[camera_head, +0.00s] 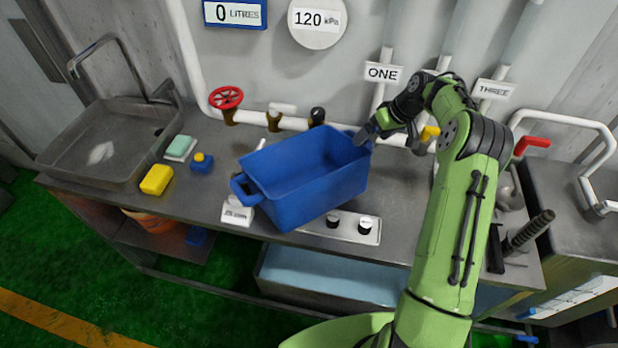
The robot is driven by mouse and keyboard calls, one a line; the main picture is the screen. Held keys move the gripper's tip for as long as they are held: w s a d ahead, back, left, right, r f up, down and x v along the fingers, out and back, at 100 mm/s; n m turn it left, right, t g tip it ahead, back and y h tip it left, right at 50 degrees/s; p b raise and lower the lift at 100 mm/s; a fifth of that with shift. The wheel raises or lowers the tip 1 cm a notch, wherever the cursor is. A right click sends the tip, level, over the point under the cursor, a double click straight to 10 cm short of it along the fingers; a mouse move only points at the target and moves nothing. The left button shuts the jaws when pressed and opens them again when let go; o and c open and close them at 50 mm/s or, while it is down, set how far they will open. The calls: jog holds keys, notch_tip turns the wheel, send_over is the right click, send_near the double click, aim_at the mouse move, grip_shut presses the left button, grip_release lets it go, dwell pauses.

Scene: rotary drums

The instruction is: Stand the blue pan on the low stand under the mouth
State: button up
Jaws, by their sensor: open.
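The blue pan (304,194) is a deep open tub with a handle on its left end. It is at the middle of the grey bench, set at an angle, and looks empty. I cannot tell whether its base rests flat on the bench. My gripper (366,132) is open at the pan's right end, close to the far right corner of the rim. I cannot tell whether the fingers touch the rim. I cannot make out the low stand or the mouth in this view.
A sink (105,150), a yellow sponge (157,180) and a small blue block with a yellow knob (202,162) are left of the pan. A red valve wheel (226,97) and pipes line the back. A panel with black knobs (350,228) lies at the front edge.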

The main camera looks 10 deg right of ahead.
jog(key=x, duration=0.5)
jog(key=shift+w+a+f+p, duration=0.1)
jog(key=shift+a+p, duration=0.25)
jog(key=shift+a, duration=0.1)
jog(key=c, duration=1.6)
jog(key=shift+c, duration=0.9)
